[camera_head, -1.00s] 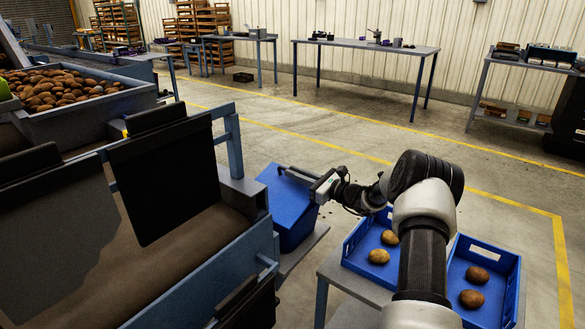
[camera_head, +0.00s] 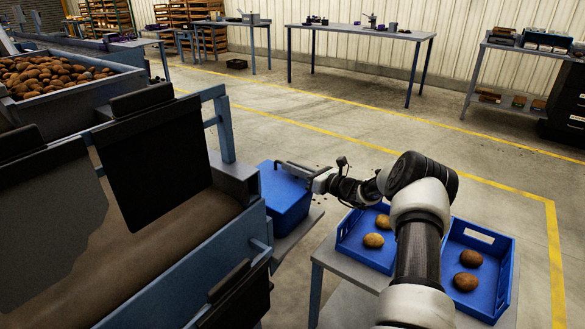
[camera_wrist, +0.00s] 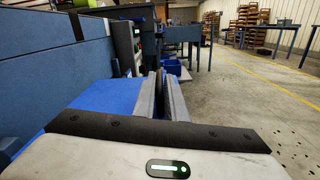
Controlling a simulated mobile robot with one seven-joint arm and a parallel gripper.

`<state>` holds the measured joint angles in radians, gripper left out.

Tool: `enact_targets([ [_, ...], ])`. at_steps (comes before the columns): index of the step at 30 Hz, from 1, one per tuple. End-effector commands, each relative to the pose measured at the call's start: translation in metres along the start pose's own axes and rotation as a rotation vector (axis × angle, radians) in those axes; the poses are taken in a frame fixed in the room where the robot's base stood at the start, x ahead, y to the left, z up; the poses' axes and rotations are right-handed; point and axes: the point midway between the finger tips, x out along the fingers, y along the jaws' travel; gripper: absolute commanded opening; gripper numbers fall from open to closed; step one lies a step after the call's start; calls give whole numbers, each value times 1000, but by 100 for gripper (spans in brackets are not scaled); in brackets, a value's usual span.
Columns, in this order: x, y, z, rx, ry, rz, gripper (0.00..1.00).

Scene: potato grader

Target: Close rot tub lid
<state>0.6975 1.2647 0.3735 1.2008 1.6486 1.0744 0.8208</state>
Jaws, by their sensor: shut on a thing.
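The rot tub (camera_head: 285,217) is a blue box on a low grey stand beside the grader, at the middle of the head view. Its blue lid (camera_head: 280,186) lies about level over the tub, with no visible gap at the front. In the wrist view the lid (camera_wrist: 103,97) spreads to the left of the closed fingers (camera_wrist: 161,97). The inside of the tub is not visible.
Right of the tub, two blue trays (camera_head: 345,238) with potatoes (camera_head: 373,240) stand on a grey table (camera_head: 345,290) beneath my arm. The grader frame (camera_head: 185,262) stands close on the left. Open floor (camera_head: 330,125) lies behind the tub.

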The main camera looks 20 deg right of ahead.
Motion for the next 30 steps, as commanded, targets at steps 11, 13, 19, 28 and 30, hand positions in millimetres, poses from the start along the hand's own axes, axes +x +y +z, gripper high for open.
enact_targets([
  [11,0,1,-5,4,6,1,28],
  [13,0,1,-4,3,5,1,28],
  [19,-14,0,-2,2,5,-1,28],
  [28,-83,0,-1,5,5,-4,28],
  [30,-100,0,-1,4,6,-3,28],
])
